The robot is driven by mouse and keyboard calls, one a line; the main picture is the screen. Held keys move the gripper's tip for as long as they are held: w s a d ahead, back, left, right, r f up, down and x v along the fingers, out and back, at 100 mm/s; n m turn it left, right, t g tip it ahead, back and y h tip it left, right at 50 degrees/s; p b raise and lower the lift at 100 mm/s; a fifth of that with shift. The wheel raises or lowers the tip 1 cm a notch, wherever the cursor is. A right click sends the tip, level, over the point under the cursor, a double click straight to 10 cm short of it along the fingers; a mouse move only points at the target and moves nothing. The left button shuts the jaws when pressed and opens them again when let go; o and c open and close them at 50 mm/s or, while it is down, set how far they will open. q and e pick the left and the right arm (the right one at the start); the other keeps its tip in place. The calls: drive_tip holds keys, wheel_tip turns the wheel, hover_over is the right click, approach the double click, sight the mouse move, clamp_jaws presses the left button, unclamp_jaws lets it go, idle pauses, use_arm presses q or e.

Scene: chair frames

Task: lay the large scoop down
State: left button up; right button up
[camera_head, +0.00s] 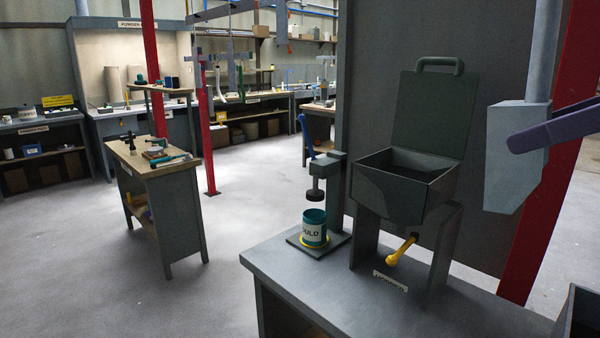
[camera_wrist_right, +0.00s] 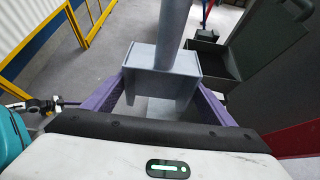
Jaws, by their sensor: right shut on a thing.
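The large scoop (camera_head: 515,160) is a blue-grey box-shaped scoop with a thick round handle (camera_head: 547,45). It hangs in the air at the right of the head view, handle up and scoop body down. My right gripper (camera_head: 530,138), with purple fingers, is shut on the scoop. In the right wrist view the two purple fingers of the gripper (camera_wrist_right: 162,88) lie on either side of the scoop body (camera_wrist_right: 160,62), and its handle runs up out of the picture. The scoop's opening is hard to see. My left gripper is not in view.
The grey bench (camera_head: 385,315) bears an open-lidded hopper (camera_head: 405,205) with a yellow handle below, and a press over a teal mould (camera_head: 314,235). A dark bin (camera_head: 582,318) is at the lower right. A red post (camera_head: 550,190) stands behind the scoop. The bench's right part looks clear.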

sight(511, 129)
drive_tip(key=shift+n+g+y, duration=0.4)
drive_tip(key=shift+n+g, duration=0.1)
drive_tip(key=shift+n, duration=0.1)
drive_tip(key=a, duration=0.2)
drive_tip(key=w+a, duration=0.1)
drive_tip(key=a, duration=0.1)
drive_tip(key=shift+f, duration=0.15)
drive_tip(key=a+n+g+y, duration=0.1)
drive_tip(key=a, duration=0.5)
drive_tip(key=w+a+f+m+t+h, duration=0.15)
drive_tip(key=a+f+m+h, duration=0.3)
drive_tip(key=f, duration=0.55)
drive_tip(key=a+f+m+t+h, duration=0.3)
drive_tip(key=f+m+h, duration=0.15)
drive_tip(key=f, duration=0.65)
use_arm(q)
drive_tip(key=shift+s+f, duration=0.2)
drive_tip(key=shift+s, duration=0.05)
use_arm(e)
drive_tip(key=shift+m+h, duration=0.3)
drive_tip(key=shift+m, duration=0.4)
drive_tip(key=shift+w+d, duration=0.2)
drive_tip(key=shift+d, duration=2.5)
